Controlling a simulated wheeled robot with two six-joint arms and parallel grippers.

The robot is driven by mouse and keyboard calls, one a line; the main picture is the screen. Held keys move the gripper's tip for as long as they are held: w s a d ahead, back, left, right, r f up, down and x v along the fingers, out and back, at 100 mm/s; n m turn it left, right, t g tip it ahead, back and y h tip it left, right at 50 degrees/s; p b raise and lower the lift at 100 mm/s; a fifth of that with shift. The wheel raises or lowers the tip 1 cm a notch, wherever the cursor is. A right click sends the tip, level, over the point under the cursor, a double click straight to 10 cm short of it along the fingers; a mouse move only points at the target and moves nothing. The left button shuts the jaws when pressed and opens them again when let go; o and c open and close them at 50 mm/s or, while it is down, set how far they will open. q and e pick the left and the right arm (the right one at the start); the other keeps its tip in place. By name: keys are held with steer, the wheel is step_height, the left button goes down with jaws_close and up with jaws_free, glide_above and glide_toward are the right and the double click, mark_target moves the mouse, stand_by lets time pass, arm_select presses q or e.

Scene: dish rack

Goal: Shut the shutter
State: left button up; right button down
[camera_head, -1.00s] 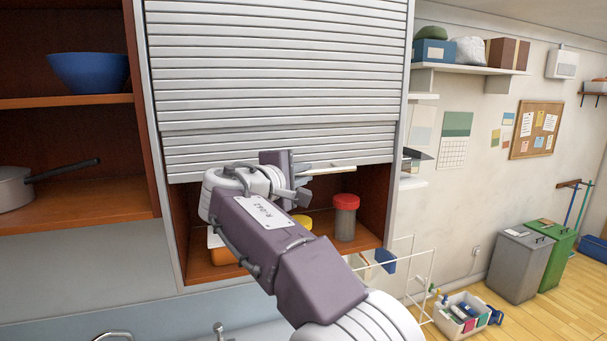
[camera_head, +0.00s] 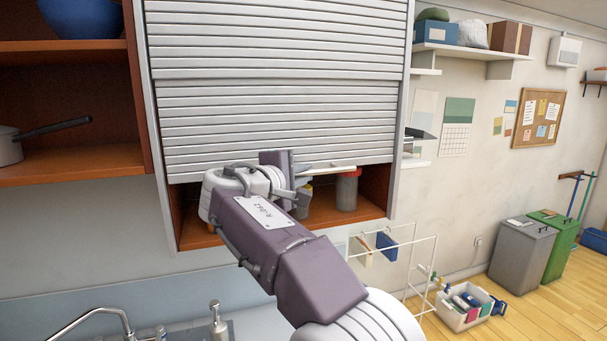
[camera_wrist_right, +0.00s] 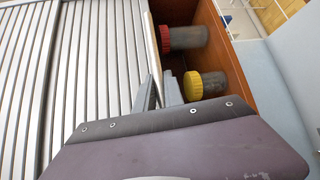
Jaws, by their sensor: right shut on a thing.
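The shutter (camera_head: 280,125) is a grey slatted roller front on a cabinet, drawn most of the way down. A low gap remains open beneath its bottom edge. A pale bar handle (camera_head: 335,168) runs along that edge. My left gripper is not in view.
Behind the gap, a red-lidded jar (camera_head: 347,190) and a yellow-lidded jar (camera_wrist_right: 205,85) stand on the cabinet floor (camera_head: 325,218). Open shelves (camera_head: 80,165) hold a pot (camera_head: 10,147) and blue bowl (camera_head: 82,18). A white wire rack (camera_head: 410,262) stands below right.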

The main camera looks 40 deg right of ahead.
step_height(320, 180, down, 12)
steer(key=b, duration=1.1)
steer(key=shift+f+b, duration=1.45)
steer(key=c, duration=1)
jaws_free()
steer(key=shift+a+r, duration=0.15)
steer(key=shift+c, duration=0.2)
steer(key=v, duration=0.8)
